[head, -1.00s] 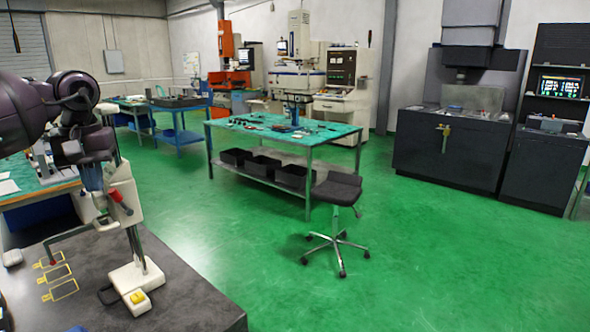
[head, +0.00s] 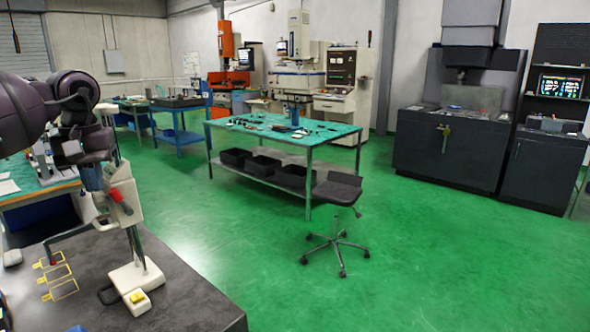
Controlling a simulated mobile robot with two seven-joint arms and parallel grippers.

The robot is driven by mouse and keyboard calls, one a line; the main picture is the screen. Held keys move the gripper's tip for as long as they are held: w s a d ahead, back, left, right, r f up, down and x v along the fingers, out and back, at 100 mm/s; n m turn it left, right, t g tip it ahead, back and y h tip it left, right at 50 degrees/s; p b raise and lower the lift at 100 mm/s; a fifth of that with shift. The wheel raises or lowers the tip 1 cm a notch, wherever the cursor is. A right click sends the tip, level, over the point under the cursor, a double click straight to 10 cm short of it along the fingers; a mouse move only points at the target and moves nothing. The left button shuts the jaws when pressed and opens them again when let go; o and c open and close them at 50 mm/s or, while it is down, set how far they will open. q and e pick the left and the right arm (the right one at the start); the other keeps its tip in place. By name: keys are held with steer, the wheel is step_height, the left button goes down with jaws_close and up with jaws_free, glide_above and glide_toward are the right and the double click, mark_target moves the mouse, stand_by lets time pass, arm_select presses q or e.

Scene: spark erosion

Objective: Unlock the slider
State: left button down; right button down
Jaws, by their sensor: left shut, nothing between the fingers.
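A white measuring stand with a slider (head: 124,197) on an upright column stands on the dark grey table at the lower left. A red-tipped lever (head: 121,201) shows on the slider's front. The stand's white base (head: 134,278) carries a yellow button (head: 138,297). My left gripper (head: 92,180) is shut and empty, at the slider's upper left side. It overlaps the slider in the picture, and I cannot tell whether they touch. My right gripper is not in view.
The dark grey table (head: 195,295) has free room right of the stand. Several yellow frames (head: 62,289) lie left of it. A stool (head: 337,190) and a green-topped workbench (head: 335,131) stand beyond, on open green floor (head: 440,260).

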arm_select(q)
steer(key=shift+f, duration=0.2)
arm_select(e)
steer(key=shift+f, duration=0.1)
arm_select(q)
steer(key=shift+f+b, duration=0.35)
steer(key=shift+f, duration=0.6)
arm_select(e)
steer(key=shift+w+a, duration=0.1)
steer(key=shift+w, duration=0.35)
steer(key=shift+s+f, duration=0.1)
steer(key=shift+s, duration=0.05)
